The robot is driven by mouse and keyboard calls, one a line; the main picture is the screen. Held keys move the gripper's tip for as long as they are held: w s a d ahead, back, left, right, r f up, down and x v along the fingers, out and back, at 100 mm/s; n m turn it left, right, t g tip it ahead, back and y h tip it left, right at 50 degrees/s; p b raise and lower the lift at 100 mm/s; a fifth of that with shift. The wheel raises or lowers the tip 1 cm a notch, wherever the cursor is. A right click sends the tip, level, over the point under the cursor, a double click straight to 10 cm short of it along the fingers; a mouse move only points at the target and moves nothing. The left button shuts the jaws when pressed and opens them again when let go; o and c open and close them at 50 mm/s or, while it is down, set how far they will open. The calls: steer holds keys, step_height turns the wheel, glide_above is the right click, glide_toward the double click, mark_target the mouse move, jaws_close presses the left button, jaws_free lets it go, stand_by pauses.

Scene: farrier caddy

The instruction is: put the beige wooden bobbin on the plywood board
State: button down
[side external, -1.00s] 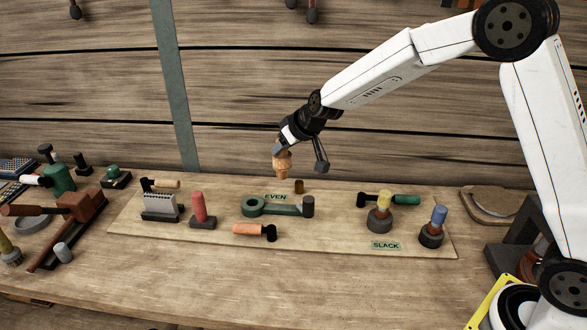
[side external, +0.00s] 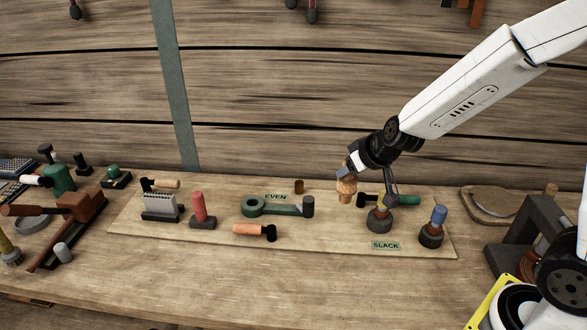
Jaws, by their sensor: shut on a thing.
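The beige wooden bobbin (side external: 346,190) is upright in my gripper (side external: 368,180), at the back right part of the plywood board (side external: 325,232). My gripper is shut on the bobbin's upper part. The bobbin's lower end shows over the board, left of the green-handled tool; I cannot tell whether it touches the board. The board lies flat on the bench and bears several tools and the labels EVEN (side external: 275,197) and SLACK (side external: 385,245).
A green-handled tool (side external: 403,200) lies just behind. A blue-topped tool (side external: 433,229) stands at the right. Board between the green wrench (side external: 280,208) and the yellow-topped tool is clear.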

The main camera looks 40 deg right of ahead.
mark_target(351, 188)
steer(key=shift+w+f, duration=0.1)
steer(key=shift+f, duration=2.9)
steer(key=shift+f, duration=2.95)
steer(key=shift+f, duration=0.55)
steer(key=shift+c, duration=1.1)
jaws_free()
steer(key=shift+r, duration=0.15)
steer(key=v, duration=0.7)
steer(key=shift+s+r, duration=0.15)
steer(key=shift+s, duration=0.15)
steer(key=shift+a, duration=0.15)
